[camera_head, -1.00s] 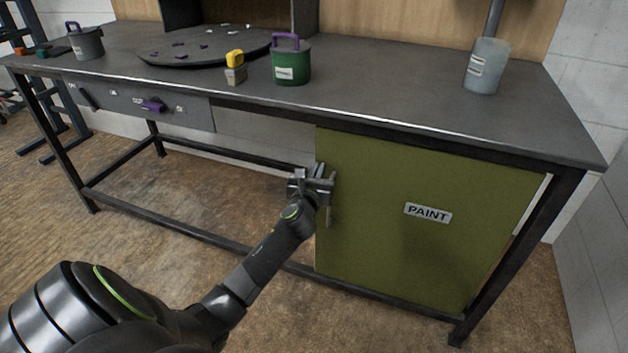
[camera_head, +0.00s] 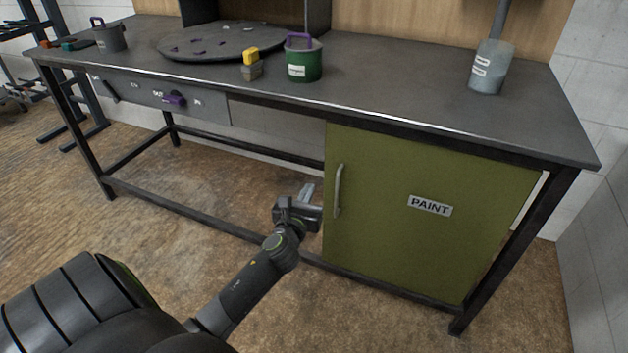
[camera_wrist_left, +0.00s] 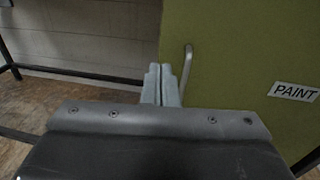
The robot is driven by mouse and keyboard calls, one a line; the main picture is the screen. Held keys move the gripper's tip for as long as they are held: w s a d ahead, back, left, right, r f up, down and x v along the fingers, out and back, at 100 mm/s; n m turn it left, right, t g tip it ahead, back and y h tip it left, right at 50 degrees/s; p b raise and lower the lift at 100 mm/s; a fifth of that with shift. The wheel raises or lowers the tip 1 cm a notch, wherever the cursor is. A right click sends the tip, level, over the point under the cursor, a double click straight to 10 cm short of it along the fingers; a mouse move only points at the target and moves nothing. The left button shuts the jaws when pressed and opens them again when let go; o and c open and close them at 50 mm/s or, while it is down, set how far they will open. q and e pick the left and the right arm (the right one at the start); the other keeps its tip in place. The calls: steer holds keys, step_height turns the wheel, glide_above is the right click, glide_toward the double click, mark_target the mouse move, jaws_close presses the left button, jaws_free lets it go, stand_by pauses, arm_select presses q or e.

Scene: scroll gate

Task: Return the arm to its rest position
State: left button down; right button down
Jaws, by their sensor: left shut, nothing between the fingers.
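My left gripper (camera_head: 307,193) is shut and empty in the head view. It is in front of the bench, left of and a little apart from the handle (camera_head: 338,190) of the green cabinet door. In the left wrist view its two fingers (camera_wrist_left: 160,84) are together, with the handle (camera_wrist_left: 187,68) just right of them. The green door (camera_head: 430,240) carries a PAINT label and looks closed. My right gripper is not in view.
The dark workbench (camera_head: 400,90) holds a green pot (camera_head: 304,66), a yellow-topped block (camera_head: 251,60), a round plate (camera_head: 200,45), a grey pot (camera_head: 109,38) and a translucent container (camera_head: 490,70). A drawer front with a purple knob (camera_head: 175,100) is at left. Floor before the bench is open.

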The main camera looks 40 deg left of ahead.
arm_select(q)
steer(key=shift+s+d, duration=0.1)
steer(key=shift+s, duration=0.35)
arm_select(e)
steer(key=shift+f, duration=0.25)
